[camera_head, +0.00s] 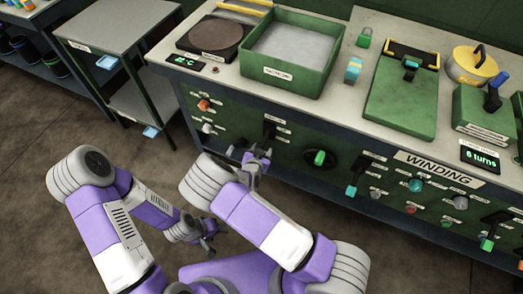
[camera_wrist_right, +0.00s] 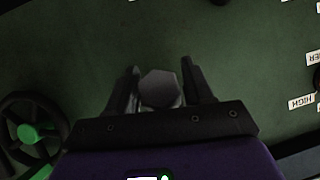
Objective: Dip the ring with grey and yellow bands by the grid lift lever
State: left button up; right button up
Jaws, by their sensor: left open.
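No ring with grey and yellow bands shows clearly. A green-walled tank (camera_head: 335,73) of pale grey powder stands on the bench, and I see no ring in it. My right gripper (camera_head: 259,158) is at the green front panel below the tank. In the right wrist view its fingers (camera_wrist_right: 160,85) stand on both sides of a grey hexagonal knob (camera_wrist_right: 160,92), close against it. The knob's label is hidden, so I cannot confirm it is the grid lift lever. My left gripper (camera_head: 207,238) is open and empty, low in front of the bench.
A black handwheel with a green hub (camera_head: 320,157) is right of my right gripper. A grey side table (camera_head: 115,25) stands at left.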

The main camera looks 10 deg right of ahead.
jog(key=shift+o, duration=0.5)
jog(key=shift+r, duration=0.1)
jog(key=shift+s+a+r, duration=0.15)
jog(key=shift+a, duration=0.05)
jog(key=p+v, duration=0.2)
jog(key=v, duration=0.5)
jog(key=shift+p, duration=0.3)
jog(key=shift+s+d, duration=0.1)
